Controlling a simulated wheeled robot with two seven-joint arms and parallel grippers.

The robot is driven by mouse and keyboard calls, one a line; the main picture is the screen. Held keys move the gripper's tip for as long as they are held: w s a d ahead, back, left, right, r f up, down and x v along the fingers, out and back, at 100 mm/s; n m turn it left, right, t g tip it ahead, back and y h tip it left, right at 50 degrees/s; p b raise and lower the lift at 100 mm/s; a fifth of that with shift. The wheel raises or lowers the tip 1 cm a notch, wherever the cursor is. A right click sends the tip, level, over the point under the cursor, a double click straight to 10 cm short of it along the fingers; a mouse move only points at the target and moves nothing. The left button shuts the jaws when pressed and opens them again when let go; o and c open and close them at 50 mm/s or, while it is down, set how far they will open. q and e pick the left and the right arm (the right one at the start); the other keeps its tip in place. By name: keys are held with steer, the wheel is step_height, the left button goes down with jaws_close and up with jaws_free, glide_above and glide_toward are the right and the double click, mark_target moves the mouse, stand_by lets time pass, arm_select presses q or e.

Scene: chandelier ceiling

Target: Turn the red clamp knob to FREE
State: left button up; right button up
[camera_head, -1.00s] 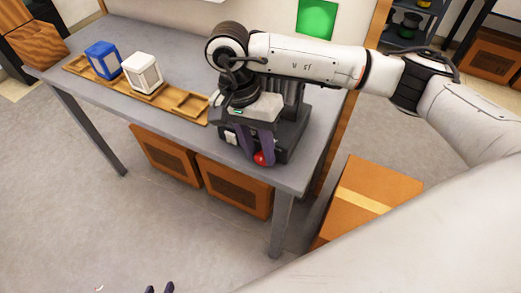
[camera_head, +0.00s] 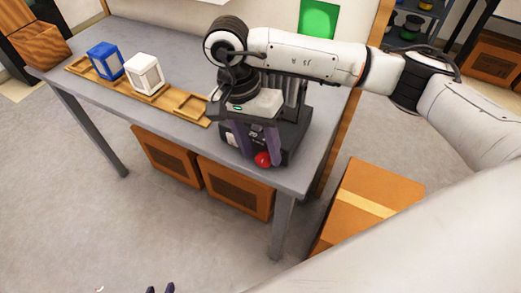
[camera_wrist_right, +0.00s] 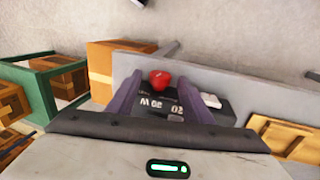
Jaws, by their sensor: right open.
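The red knob (camera_head: 263,159) is on the front of a dark device (camera_head: 293,138) near the table's front right edge. In the right wrist view the red knob (camera_wrist_right: 160,78) shows between the two purple fingers, near their tips. My right gripper (camera_head: 260,150) is open, just above and around the knob; I cannot tell whether a finger touches it. White lettering shows on the device (camera_wrist_right: 165,106) upside down in the wrist view, so the knob's setting is not readable. Only the dark fingertips of my left gripper (camera_head: 160,289) show at the bottom edge, away from the table.
A wooden tray (camera_head: 190,105) on the grey table (camera_head: 185,45) holds a blue lantern-like block (camera_head: 105,60) and a white one (camera_head: 143,73). A cardboard box (camera_head: 370,200) stands on the floor right of the table. Wooden crates (camera_head: 235,187) sit under it.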

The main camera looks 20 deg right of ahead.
steer(key=v, duration=0.9)
steer(key=shift+a+r, duration=0.1)
